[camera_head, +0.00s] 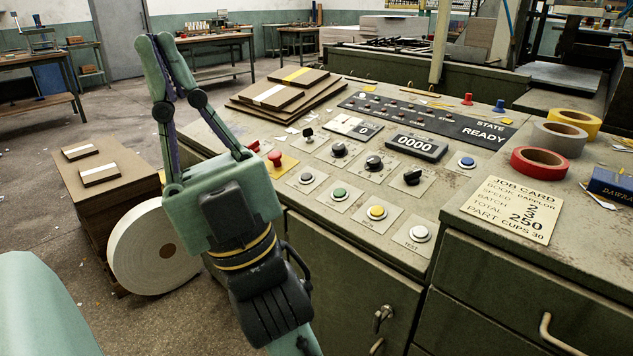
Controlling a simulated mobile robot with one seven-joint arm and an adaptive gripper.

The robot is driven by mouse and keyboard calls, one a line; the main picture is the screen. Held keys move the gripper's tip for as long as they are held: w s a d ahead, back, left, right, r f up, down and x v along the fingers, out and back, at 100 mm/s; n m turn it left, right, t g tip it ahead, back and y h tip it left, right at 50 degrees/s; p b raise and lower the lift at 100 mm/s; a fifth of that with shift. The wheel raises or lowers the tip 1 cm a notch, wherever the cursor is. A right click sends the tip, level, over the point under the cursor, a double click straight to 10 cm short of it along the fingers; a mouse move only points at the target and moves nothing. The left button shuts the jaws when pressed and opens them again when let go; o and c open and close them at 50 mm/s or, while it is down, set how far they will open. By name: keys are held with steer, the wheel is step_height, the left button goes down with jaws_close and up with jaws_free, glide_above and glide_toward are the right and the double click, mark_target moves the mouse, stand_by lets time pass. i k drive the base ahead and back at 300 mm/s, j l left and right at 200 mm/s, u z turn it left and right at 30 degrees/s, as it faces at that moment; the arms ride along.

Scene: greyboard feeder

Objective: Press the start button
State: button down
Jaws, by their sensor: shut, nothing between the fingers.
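The sloped control panel (460,178) fills the middle of the view. A green button (339,193) sits in its front row, between a white button (306,178) on the left and a yellow button (376,212) on the right. The label by the green button is too small to read, so I cannot confirm which button is the start button. My gripper (155,42) is shut and empty. Its fingers point up and away, left of the panel and apart from the buttons.
A red mushroom button (275,158) on a yellow plate is close to my gripper's body. Black knobs (373,162) stand behind the front row. The display reads "STATE READY" (487,132) and the counter (416,145) "0000". Tape rolls (540,162) and a job card (512,210) lie at right.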

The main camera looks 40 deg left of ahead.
mark_target(339, 193)
steer(key=j, duration=1.45)
steer(key=l, duration=0.3)
